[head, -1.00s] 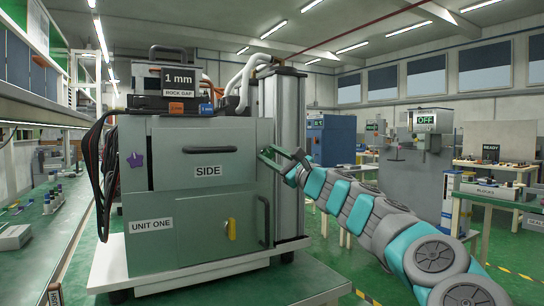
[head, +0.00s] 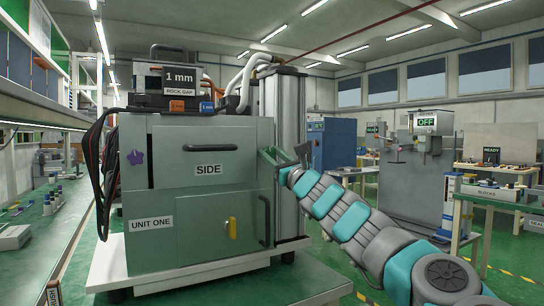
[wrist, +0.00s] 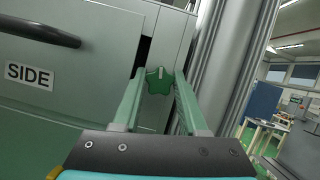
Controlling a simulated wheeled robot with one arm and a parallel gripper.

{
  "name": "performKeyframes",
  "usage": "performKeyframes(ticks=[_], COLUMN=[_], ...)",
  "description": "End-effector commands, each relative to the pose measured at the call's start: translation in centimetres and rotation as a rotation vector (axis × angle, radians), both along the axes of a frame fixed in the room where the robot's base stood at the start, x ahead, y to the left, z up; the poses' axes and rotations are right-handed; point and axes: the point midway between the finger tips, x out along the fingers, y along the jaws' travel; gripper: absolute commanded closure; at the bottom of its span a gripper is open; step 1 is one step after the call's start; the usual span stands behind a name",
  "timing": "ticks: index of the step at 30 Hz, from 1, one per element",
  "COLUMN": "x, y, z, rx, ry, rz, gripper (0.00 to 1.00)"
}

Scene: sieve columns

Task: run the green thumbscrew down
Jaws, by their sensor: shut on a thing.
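The green thumbscrew (wrist: 160,81) is a star-shaped knob with a pale mark near its top, in the middle of the wrist view. It sits by the right edge of the grey cabinet, next to a dark vertical gap. My gripper (wrist: 160,75) is shut on it, with one green finger on each side. In the head view my gripper (head: 280,158) is at the cabinet's right side, in front of the metal column. There the thumbscrew cannot be made out behind the fingers. How far down it sits cannot be told.
The metal column (head: 290,110) rises close behind my gripper. Hoses run above.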

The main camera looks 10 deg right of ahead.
Motion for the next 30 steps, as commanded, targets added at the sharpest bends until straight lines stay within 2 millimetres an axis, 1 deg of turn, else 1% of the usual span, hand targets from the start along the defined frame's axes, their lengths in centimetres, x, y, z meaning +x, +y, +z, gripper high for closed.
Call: performKeyframes(ticks=[7, 8, 11, 22, 26, 30], x=[0.0, 0.0, 0.0, -0.3, -1.1, -2.4], y=[0.1, 0.1, 0.0, -0.2, -0.6, -0.9], z=[0.0, 0.0, 0.0, -0.1, -0.6, -1.2], rx=[-0.001, -0.002, -0.001, 0.001, 0.002, 0.003], ry=[0.001, 0.001, 0.0, -0.001, 0.001, -0.001], rz=[0.001, 0.0, 0.001, -0.001, 0.0, 0.002], gripper=[1.0, 0.57, 0.46, 0.45, 0.45, 0.45])
